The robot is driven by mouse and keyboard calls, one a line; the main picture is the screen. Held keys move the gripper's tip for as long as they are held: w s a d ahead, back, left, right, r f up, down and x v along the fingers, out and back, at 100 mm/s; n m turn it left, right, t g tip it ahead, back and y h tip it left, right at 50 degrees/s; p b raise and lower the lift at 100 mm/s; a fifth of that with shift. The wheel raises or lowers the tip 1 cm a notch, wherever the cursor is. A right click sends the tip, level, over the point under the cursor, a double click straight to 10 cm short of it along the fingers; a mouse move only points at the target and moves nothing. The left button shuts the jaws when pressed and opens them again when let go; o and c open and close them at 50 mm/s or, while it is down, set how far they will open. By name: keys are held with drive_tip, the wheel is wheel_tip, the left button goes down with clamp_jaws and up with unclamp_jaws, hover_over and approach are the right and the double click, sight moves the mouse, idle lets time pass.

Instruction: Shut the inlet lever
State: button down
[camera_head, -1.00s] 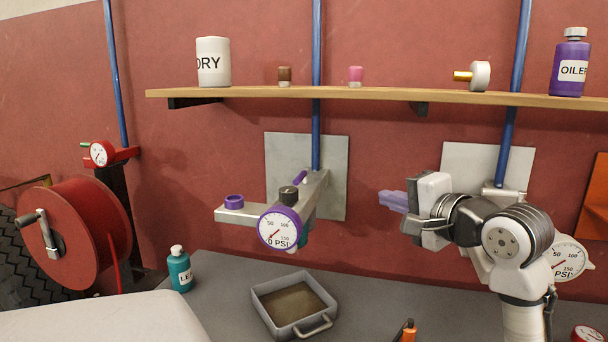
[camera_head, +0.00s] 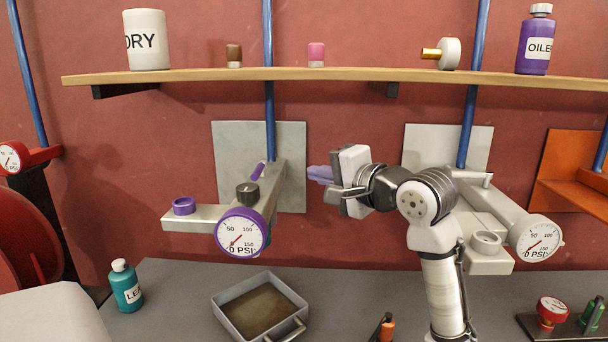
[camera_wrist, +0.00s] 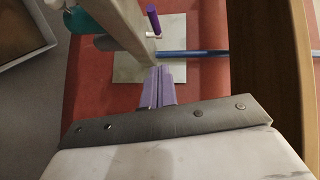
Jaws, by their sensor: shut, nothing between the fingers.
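The purple inlet lever (camera_head: 257,175) is at the back of the left grey manifold (camera_head: 200,214), near where the blue pipe (camera_head: 269,110) comes down. In the wrist view the lever (camera_wrist: 153,20) lies crosswise to the blue pipe (camera_wrist: 195,54). My gripper (camera_head: 310,174) has pale purple fingers and is to the right of the manifold, apart from the lever. In the wrist view my fingers (camera_wrist: 158,72) are together and empty, with the manifold body just beyond their tips. The lever's pivot is small and partly hidden in the head view.
A round gauge (camera_head: 242,232) and black knob (camera_head: 248,193) stick out on the manifold's front. A wooden shelf (camera_head: 330,75) with bottles runs above. A grey tray (camera_head: 226,317) is on the bench below. A second manifold (camera_head: 488,262) stands right of my arm.

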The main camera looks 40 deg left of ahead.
sight(257, 173)
drive_tip(key=a+b, duration=0.1)
drive_tip(key=a, duration=0.2)
drive_tip(key=s+a+f, duration=0.1)
drive_tip(key=a, duration=0.3)
drive_tip(key=a+f+b, duration=0.1)
drive_tip(key=a, duration=0.3)
drive_tip(key=shift+s+b, duration=0.35)
drive_tip(key=shift+s, duration=0.05)
drive_tip(key=shift+s+a+r+p, duration=0.2)
drive_tip(key=shift+s+a+p, duration=0.35)
drive_tip(key=shift+s+p, duration=0.45)
drive_tip(key=shift+s+a+f+p, duration=0.15)
drive_tip(key=shift+s+a+p, duration=0.15)
drive_tip(key=shift+p, duration=0.15)
drive_tip(key=shift+w, duration=0.1)
